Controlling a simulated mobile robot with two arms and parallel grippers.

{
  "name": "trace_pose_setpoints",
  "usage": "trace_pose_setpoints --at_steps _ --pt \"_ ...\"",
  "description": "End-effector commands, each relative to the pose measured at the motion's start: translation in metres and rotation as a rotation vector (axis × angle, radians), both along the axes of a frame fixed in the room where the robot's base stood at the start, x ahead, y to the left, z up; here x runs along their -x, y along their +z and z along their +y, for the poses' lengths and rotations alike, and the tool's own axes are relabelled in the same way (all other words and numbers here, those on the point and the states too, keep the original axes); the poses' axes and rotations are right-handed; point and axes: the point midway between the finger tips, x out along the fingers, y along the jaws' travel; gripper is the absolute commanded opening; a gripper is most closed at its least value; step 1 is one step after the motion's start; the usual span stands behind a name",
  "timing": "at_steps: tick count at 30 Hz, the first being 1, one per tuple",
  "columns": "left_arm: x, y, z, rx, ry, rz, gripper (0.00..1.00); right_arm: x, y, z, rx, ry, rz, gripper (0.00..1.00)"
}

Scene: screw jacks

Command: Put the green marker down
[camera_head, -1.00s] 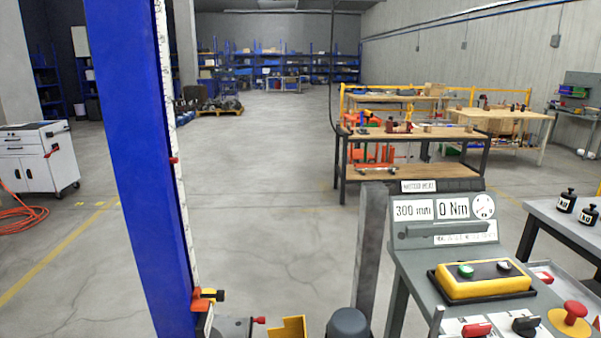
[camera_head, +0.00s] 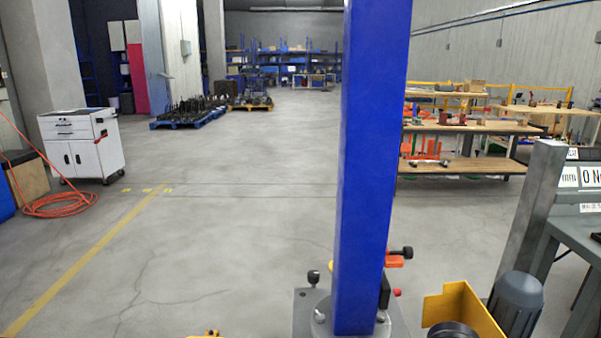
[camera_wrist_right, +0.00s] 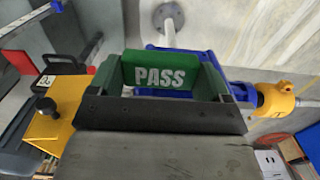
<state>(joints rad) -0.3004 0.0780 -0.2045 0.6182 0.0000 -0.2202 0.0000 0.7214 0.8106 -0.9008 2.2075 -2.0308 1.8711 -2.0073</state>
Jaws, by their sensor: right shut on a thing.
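The green marker (camera_wrist_right: 165,74) has the white word PASS on its face, and it shows in the right wrist view. My right gripper (camera_wrist_right: 160,84) is shut on it and holds it in front of the wrist. The marker and both grippers are out of the head view.
A tall blue column (camera_head: 372,150) stands on a grey base plate (camera_head: 303,308). Right of it are a yellow bracket (camera_head: 468,305), a dark motor (camera_head: 517,303) and a grey console (camera_head: 580,235). A white tool cabinet (camera_head: 82,145) stands left.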

Motion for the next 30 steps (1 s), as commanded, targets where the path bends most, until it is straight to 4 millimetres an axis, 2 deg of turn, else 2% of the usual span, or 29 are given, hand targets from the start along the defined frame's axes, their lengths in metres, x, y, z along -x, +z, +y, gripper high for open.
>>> trace_pose_setpoints --at_steps 7,14,17,20,23,30 --pt "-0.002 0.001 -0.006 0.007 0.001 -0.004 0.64 0.000 0.002 0.000 -0.001 0.001 0.000 0.55" --pt "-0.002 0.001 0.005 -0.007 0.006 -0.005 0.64 -0.001 0.001 0.001 -0.001 -0.007 -0.001 0.55" --pt "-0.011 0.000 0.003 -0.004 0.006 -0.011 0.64 -0.007 0.001 0.004 -0.005 -0.059 -0.002 0.55" --pt "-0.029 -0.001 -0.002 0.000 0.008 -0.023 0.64 -0.020 0.004 0.011 -0.011 -0.185 -0.002 0.55" --pt "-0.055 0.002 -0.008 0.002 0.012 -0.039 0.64 -0.038 0.009 0.022 -0.015 -0.376 0.000 0.55" --pt "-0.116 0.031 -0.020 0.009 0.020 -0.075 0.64 -0.080 0.038 0.053 -0.017 -0.907 0.006 0.55"
